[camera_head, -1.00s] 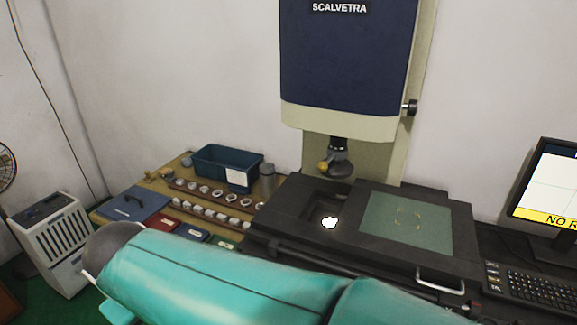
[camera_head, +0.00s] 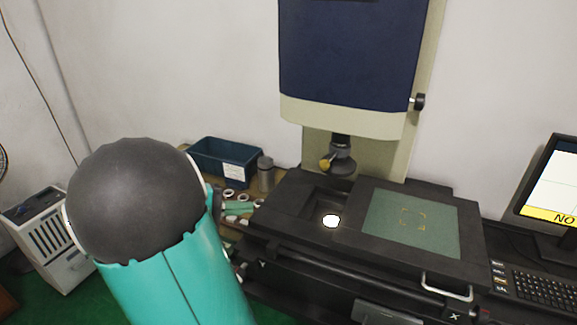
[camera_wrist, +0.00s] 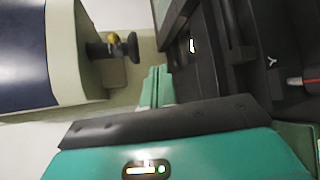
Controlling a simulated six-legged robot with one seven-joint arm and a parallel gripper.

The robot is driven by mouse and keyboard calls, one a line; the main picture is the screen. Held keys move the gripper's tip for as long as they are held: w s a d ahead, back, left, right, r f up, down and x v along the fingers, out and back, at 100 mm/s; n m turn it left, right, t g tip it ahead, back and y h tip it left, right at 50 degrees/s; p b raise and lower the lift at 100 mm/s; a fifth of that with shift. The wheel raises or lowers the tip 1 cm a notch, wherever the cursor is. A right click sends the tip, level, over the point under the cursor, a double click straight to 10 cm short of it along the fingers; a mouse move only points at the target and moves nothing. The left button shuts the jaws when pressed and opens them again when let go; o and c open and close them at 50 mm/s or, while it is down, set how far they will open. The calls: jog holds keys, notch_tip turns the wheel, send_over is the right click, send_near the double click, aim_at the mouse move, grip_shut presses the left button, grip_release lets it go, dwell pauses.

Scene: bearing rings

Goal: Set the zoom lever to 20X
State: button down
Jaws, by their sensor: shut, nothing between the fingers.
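The zoom lever with its yellow knob (camera_head: 325,163) sticks out at the left side of the dark lens (camera_head: 342,158), under the measuring machine's head. In the wrist view the picture is turned sideways, and the yellow knob (camera_wrist: 113,37) shows on the lens (camera_wrist: 131,47). Scale marks cannot be read. My gripper (camera_head: 252,207) is left of the stage, lower than the lens and apart from the lever. Its teal fingers (camera_wrist: 157,72) are together and empty in the wrist view. My arm hides part of the bench.
The black stage (camera_head: 285,225) carries a green-grey glass plate (camera_head: 385,221) and a bright spot (camera_head: 331,221). A blue bin (camera_head: 225,160) and a grey cylinder (camera_head: 266,174) stand behind my gripper. Several rings lie nearby. A monitor (camera_head: 548,190) is at right.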

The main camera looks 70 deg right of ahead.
jog(key=d+g+h, duration=0.4)
jog(key=d, duration=0.4)
send_near(329, 159)
jog(key=w+d+f, duration=0.1)
jog(key=w+d, duration=0.1)
jog(key=d, duration=0.1)
jog(key=s, duration=0.2)
jog(key=s+r, duration=0.1)
jog(key=s, duration=0.1)
jog(key=shift+s+r, duration=0.1)
jog(key=shift+r, duration=0.1)
jog(key=shift+s+a, duration=0.35)
jog(key=shift+s, duration=0.4)
